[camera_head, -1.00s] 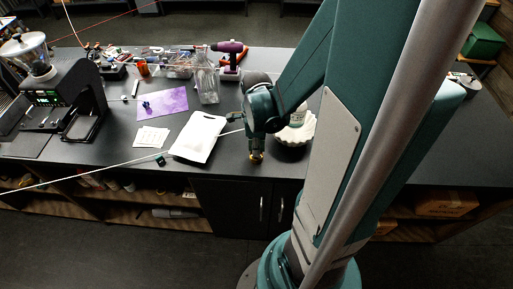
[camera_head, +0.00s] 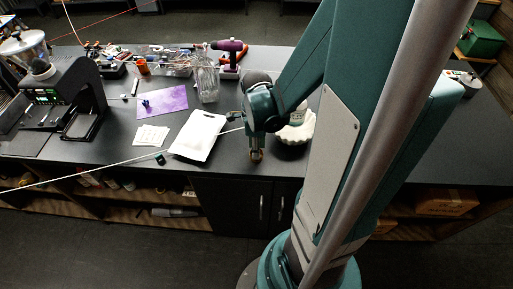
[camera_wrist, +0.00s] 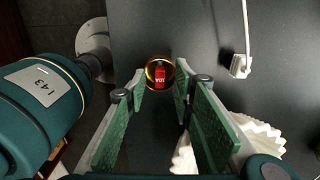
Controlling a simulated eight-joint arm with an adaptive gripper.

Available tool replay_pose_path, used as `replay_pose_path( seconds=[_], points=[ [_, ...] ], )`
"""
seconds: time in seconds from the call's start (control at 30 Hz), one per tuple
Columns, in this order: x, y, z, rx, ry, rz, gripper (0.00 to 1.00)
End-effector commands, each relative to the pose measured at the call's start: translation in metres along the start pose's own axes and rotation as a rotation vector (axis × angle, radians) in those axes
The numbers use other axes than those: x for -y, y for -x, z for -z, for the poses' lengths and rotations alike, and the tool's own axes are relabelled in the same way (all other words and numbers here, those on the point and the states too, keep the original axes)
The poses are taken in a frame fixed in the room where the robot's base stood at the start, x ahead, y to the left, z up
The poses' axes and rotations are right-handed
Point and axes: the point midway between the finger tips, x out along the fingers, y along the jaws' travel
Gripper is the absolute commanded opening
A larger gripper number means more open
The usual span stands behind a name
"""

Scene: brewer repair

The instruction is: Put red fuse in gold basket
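The red fuse (camera_wrist: 160,77) shows in the wrist view inside the round gold basket (camera_wrist: 149,72), ringed by its rim. Lettering that looks like "10A" is on the fuse. The basket rests on the dark countertop. My gripper (camera_wrist: 169,92) is open, its green-padded fingers apart on either side of the basket's near side, with nothing visibly clamped. In the head view my gripper (camera_head: 256,155) points down near the counter's front edge; basket and fuse are too small or hidden to make out there.
A white fluted paper filter (camera_wrist: 257,135) lies right of my gripper, and a white plug on a cord (camera_wrist: 240,66) lies beyond.

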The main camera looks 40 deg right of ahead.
Motion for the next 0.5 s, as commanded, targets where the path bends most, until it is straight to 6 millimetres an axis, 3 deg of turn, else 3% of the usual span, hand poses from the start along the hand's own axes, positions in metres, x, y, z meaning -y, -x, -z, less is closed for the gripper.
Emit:
replay_pose_path(
  seconds=[0.3,0.5],
  points=[
    [0.000,0.002,0.000,0.000,0.000,0.000,0.26],
    [0.000,0.017,0.000,0.000,0.000,0.000,0.26]
  ],
)
